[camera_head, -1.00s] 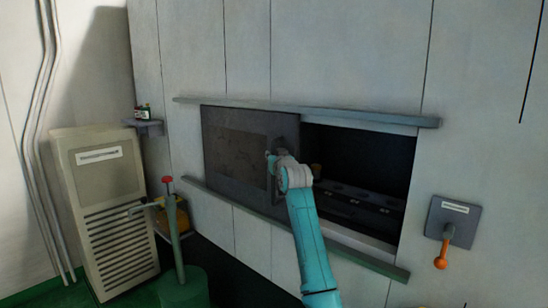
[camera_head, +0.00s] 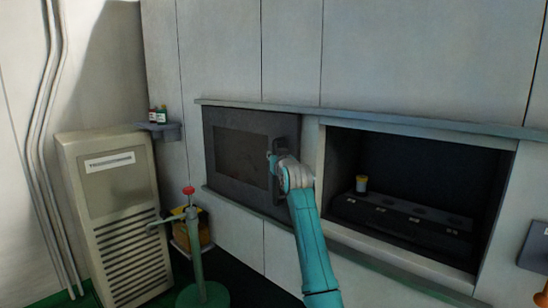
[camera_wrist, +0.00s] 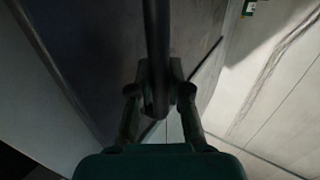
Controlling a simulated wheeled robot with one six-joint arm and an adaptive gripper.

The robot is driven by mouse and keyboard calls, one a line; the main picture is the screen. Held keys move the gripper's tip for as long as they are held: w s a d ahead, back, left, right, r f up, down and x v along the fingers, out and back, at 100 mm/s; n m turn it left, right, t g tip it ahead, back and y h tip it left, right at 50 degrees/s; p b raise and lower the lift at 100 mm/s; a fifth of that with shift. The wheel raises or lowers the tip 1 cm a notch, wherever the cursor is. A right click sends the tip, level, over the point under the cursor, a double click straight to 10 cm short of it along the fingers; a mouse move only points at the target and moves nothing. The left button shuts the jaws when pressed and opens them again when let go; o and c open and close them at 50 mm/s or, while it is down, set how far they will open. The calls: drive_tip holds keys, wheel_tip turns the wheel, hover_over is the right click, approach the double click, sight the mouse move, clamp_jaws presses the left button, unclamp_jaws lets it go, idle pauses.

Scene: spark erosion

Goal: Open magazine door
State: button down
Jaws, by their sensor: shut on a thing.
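The magazine door (camera_head: 238,150) is a dark grey sliding panel with a window, set between an upper and a lower rail on the pale wall. It stands to the left of the magazine opening (camera_head: 415,165), which is fully uncovered. My gripper (camera_head: 281,160) is at the door's right edge, on its upright bar handle. In the wrist view my gripper (camera_wrist: 159,92) is closed around the dark bar handle (camera_wrist: 157,35).
A beige vented cabinet (camera_head: 110,215) stands at the left. A green post (camera_head: 195,250) with a red knob stands beside a yellow container (camera_head: 203,232). A small shelf (camera_head: 162,127) holds bottles. A grey wall plate (camera_head: 535,248) is at the right edge.

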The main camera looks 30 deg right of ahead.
drive_tip(key=c, duration=1.1)
unclamp_jaws()
drive_tip(key=v, duration=1.2)
